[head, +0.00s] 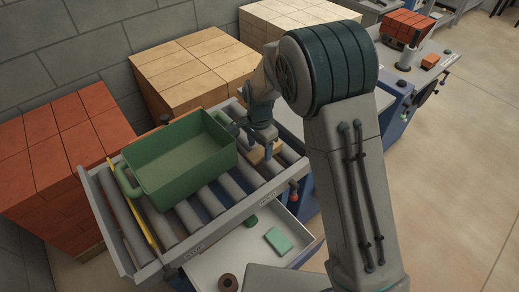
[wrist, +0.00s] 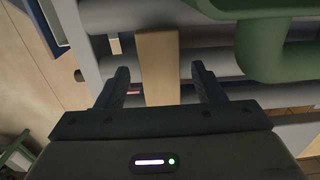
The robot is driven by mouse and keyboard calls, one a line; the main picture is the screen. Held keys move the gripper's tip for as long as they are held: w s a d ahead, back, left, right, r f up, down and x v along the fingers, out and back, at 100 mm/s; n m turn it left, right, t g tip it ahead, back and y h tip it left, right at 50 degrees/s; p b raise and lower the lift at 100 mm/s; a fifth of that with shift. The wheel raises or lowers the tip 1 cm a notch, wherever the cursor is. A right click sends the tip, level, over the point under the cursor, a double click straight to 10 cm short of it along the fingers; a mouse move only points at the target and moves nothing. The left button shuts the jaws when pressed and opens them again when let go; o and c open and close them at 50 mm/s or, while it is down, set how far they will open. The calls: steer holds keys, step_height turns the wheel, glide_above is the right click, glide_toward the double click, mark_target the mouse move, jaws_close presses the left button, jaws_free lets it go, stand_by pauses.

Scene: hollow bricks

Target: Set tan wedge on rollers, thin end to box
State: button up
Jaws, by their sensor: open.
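The tan wedge (head: 257,156) is at the right part of the roller conveyor, right of the green box (head: 178,165). In the wrist view the wedge (wrist: 159,50) appears as a tan strip across the grey rollers (wrist: 110,62). Which end is thin, and whether it rests fully on the rollers, I cannot tell. My gripper (wrist: 160,70) is open, with one finger on each side of the wedge and gaps visible on both sides. In the head view my gripper (head: 268,150) is over the wedge and partly hides it. The box's green handle shows at the wrist view's upper right.
Red bricks (head: 50,150) are stacked left, tan bricks (head: 195,65) behind. Below the conveyor, a pale tray (head: 240,262) holds a green pad (head: 278,241) and a brown ring (head: 228,282). The conveyor's side rail (head: 240,208) runs along the front. Floor is clear at right.

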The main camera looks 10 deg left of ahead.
mark_target(259, 152)
step_height(259, 152, up, 10)
steer(key=r, duration=0.1)
steer(key=s+d+r+n, duration=0.2)
steer(key=s+d+r, duration=0.15)
steer(key=d, duration=0.35)
steer(key=s+d+r+n+t, duration=0.2)
steer(key=s+d+n, duration=0.4)
steer(key=s+d, duration=1.1)
steer(key=shift+s+d+r+t, duration=0.2)
steer(key=shift+s+r+t, duration=0.2)
steer(key=shift+r, duration=0.2)
steer(key=shift+w, duration=0.1)
